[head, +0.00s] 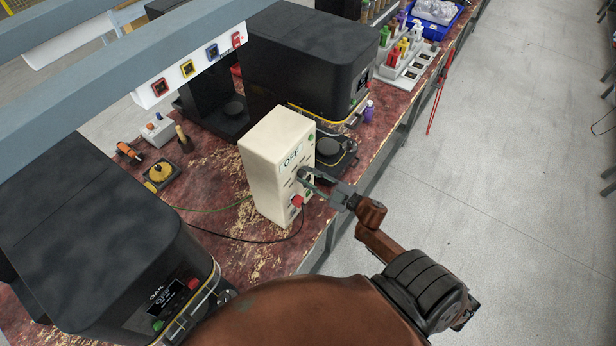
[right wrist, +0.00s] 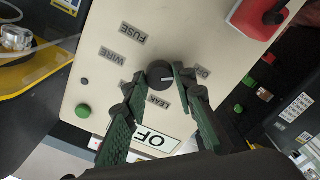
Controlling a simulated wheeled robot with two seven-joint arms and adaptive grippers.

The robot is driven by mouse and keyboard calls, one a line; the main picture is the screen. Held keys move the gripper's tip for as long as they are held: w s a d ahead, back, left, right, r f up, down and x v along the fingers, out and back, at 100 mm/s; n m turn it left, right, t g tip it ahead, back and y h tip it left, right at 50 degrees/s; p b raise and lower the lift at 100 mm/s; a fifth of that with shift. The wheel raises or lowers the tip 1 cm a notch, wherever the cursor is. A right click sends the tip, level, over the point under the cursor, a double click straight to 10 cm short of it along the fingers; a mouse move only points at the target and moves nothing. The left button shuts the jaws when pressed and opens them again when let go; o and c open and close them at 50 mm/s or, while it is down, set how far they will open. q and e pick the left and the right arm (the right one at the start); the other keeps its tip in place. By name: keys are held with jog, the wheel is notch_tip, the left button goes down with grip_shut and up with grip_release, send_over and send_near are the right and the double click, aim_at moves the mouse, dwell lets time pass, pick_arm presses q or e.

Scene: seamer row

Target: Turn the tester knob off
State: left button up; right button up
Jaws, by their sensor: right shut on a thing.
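The tester is a cream box (head: 262,180) standing on the worn red bench, with an OFF sign near its top. Its dark round knob (right wrist: 160,74) shows in the right wrist view, ringed by labels including FUSE, WIRE and LEAK; other labels are partly covered. My right gripper (head: 306,178) reaches the tester's front face from the right. In the right wrist view its green fingers (right wrist: 155,86) are closed around the knob, one tip against its side. The knob's pointer direction is hard to tell. My left gripper is out of view.
A red plug (head: 297,201) with a black cable sits low on the tester's face. Dark machines (head: 305,55) stand behind and at the near left (head: 85,240). A small purple bottle (head: 368,112) stands behind the tester. The grey floor (head: 500,170) at right is clear.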

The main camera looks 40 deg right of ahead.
dwell(0.5)
jog(key=o, duration=1.2)
jog(key=shift+c, duration=0.2)
jog(key=v, duration=1.2)
jog(key=shift+f, duration=0.1)
